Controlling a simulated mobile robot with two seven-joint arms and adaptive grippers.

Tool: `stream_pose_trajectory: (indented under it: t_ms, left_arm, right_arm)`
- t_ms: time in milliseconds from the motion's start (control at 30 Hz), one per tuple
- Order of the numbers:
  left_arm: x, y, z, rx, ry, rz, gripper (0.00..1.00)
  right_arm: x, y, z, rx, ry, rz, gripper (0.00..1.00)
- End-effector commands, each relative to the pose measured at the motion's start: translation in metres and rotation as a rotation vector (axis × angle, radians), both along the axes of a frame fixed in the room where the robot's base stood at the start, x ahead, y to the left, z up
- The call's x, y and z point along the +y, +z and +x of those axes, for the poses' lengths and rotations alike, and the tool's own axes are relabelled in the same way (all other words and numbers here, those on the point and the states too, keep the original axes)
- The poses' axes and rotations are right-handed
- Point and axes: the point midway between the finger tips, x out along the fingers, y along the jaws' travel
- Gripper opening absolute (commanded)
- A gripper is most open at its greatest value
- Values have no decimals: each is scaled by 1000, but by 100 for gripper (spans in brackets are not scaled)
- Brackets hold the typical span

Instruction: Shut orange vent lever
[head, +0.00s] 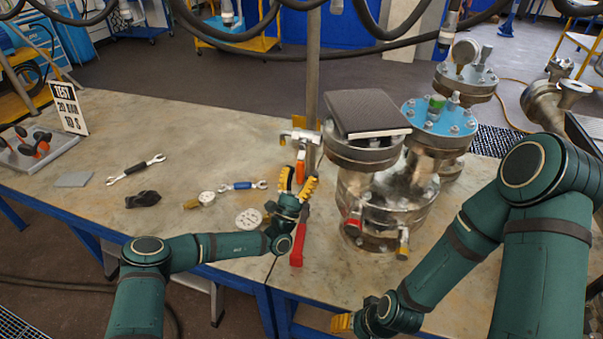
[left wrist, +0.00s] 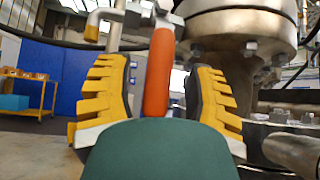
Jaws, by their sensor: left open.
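The orange vent lever (head: 301,167) hangs below a silver valve fitting (head: 299,137) left of the large flanged vessel (head: 385,205). My left gripper (head: 299,184) is open just in front of the lever's lower part. In the left wrist view the orange lever (left wrist: 159,72) stands upright between the two spread yellow fingers of the gripper (left wrist: 158,85), with gaps on both sides.
A red handle (head: 298,247) is just below my left gripper. A dark square plate (head: 367,112) lies on the vessel. Wrenches (head: 136,169), a gauge (head: 207,198) and a perforated disc (head: 249,217) lie on the table (head: 225,150). Clear tabletop lies behind them.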

Motion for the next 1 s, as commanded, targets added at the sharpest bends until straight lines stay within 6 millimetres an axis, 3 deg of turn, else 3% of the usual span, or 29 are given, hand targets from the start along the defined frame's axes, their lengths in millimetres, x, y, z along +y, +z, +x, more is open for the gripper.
stream_pose_trajectory:
  t_ms: [533,1000]
  left_arm:
    - [29,-69,-62,2,1,-1,54]
    - [34,-80,-73,-1,-1,-1,54]
  right_arm:
    - [0,0,0,0,0,0,64]
    - [0,0,0,0,0,0,64]
